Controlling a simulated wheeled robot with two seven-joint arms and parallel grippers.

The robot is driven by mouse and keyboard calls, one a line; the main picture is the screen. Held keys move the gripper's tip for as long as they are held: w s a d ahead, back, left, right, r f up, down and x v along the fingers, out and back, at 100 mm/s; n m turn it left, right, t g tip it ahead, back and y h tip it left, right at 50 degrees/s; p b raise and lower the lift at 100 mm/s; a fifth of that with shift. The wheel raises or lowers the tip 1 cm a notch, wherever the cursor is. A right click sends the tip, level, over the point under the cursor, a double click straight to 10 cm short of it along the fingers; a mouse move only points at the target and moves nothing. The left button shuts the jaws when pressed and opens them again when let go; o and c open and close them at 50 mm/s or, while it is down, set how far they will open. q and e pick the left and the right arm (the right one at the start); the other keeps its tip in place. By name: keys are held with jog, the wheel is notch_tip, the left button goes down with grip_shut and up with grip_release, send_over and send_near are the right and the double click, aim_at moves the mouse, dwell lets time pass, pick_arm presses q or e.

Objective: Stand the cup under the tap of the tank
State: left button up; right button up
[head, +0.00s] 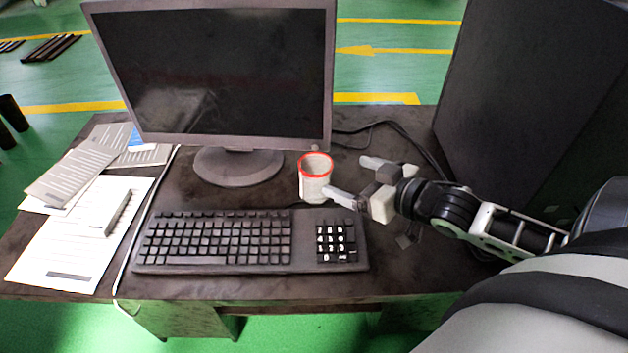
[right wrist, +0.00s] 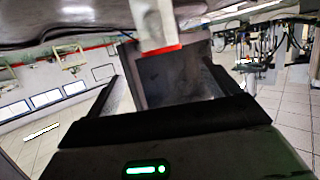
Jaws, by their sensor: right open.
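The cup (head: 314,183) is white and speckled with a red rim. It stands upright on the dark desk, right of the monitor stand and behind the keyboard. My right gripper (head: 350,178) is open just right of the cup, its two fingers pointing left toward it. The lower finger's tip is close to the cup's right side; I cannot tell if they touch. In the right wrist view, which looks upside down, the cup (right wrist: 153,24) shows at the top, ahead of the fingers. I see no tank or tap. My left gripper is not in view.
A monitor (head: 215,75) stands behind the keyboard (head: 250,241). Papers (head: 75,230) lie at the left. A large dark box (head: 520,90) stands at the right, with cables (head: 400,130) beside it. The desk (head: 405,275) has some bare surface at the front right.

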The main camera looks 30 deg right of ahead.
send_near(305, 164)
jog(key=w, duration=0.1)
jog(key=shift+b+x, duration=0.35)
jog(key=shift+x, duration=2.6)
jog(key=shift+s+a+f, duration=0.1)
jog(key=shift+a+f, duration=0.05)
jog(key=c, duration=1.1)
jog(key=shift+c, duration=0.2)
